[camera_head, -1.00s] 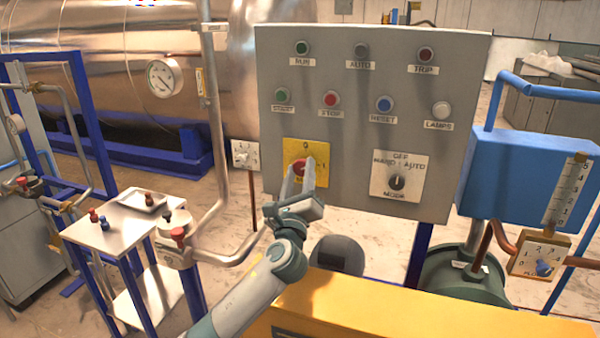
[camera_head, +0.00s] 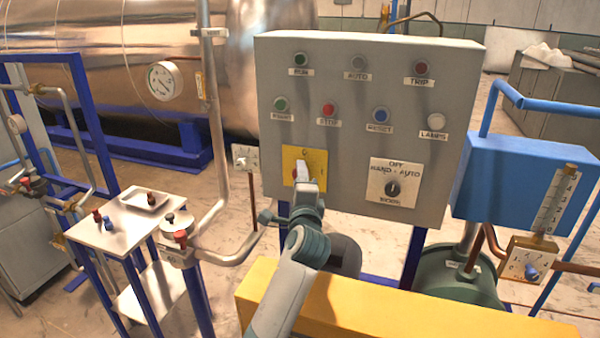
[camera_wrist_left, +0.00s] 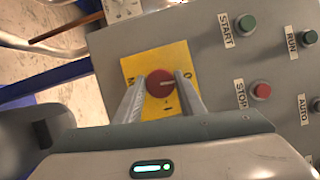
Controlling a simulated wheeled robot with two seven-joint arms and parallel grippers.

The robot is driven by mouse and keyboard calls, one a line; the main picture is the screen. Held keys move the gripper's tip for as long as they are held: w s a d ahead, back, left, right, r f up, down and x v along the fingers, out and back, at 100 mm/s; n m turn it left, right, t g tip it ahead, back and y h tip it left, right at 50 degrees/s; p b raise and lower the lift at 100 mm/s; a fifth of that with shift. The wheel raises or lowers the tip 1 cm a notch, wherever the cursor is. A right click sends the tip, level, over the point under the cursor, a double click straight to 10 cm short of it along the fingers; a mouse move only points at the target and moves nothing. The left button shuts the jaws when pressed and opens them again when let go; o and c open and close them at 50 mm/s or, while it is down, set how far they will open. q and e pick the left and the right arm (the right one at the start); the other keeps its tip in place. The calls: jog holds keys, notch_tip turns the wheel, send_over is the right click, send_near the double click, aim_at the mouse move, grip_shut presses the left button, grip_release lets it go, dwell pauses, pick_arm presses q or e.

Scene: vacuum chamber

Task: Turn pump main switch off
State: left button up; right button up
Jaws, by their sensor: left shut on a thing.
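The main switch is a red round knob (camera_wrist_left: 160,82) on a yellow plate (camera_head: 318,158) at the lower left of the grey control panel. My left gripper (camera_head: 303,172) is at the switch and hides most of the knob in the head view. In the left wrist view, the two fingers of my left gripper (camera_wrist_left: 159,94) are on either side of the knob, shut on it. A pale line on the knob points towards the plate's O mark (camera_wrist_left: 186,75), with the I mark (camera_wrist_left: 167,107) off to one side. My right gripper is not in view.
The grey panel (camera_head: 346,130) also bears a mode selector (camera_head: 392,189), lamps and push buttons such as the red stop button (camera_head: 328,110). A yellow housing (camera_head: 380,312) lies below. A small metal table (camera_head: 125,222) and pipes stand to the left, a blue box (camera_head: 510,180) to the right.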

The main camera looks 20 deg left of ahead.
pick_arm(q)
jog(key=shift+n+g+p, duration=0.3)
jog(key=shift+n+p, duration=0.15)
jog(key=shift+n, duration=0.35)
jog(key=o, duration=1)
jog(key=shift+a, duration=0.1)
